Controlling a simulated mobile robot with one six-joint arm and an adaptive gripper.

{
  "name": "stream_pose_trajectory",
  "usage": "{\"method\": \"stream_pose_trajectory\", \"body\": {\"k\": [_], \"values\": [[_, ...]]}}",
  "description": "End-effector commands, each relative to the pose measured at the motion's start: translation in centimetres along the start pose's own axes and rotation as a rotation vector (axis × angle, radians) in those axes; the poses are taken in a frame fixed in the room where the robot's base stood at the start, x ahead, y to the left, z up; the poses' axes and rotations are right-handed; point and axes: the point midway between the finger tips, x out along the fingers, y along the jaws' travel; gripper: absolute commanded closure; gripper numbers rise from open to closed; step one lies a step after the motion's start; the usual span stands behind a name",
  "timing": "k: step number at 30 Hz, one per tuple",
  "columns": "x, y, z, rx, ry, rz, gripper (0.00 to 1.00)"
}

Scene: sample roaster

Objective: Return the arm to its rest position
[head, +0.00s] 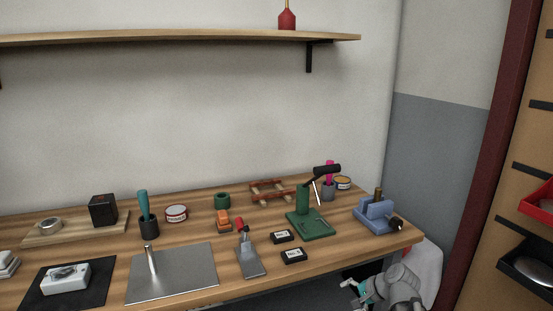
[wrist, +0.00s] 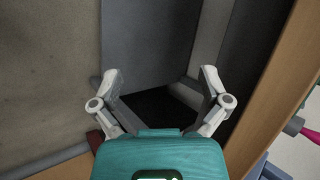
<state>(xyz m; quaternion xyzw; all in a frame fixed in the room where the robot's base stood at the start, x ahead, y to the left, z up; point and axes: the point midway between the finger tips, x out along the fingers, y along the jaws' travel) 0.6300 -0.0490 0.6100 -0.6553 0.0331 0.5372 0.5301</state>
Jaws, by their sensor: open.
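My gripper (wrist: 161,82) is open in the wrist view, its two grey fingers spread apart with nothing between them. Its teal body fills the bottom of that view. In the head view my arm is folded low at the bottom right, in front of the bench's right end and below the level of its top. Beyond the fingers in the wrist view are a grey wall surface and a dark gap.
The wooden workbench (head: 190,247) holds a blue vise (head: 375,213) at its right end, nearest my arm. A green press stand (head: 310,223) and two small black boxes lie further left. A brown-red post (head: 492,150) and red bin (head: 541,202) stand at right.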

Motion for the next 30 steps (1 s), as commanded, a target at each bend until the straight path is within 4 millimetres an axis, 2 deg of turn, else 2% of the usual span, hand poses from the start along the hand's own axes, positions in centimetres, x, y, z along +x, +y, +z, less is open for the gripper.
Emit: {"method": "stream_pose_trajectory", "body": {"k": [1, 6, 12, 25, 30], "values": [[0.8, 0.6, 1.4, -0.076, -0.012, 0.064, 0.04], [2.3, 2.7, 4.5, -0.332, -0.050, 0.279, 0.04], [2.8, 4.8, 6.8, -0.571, -0.101, 0.488, 0.04], [2.3, 6.8, 9.3, -0.850, -0.181, 0.751, 0.04], [0.9, 5.5, 9.4, -0.843, -0.178, 0.745, 0.04]]}}
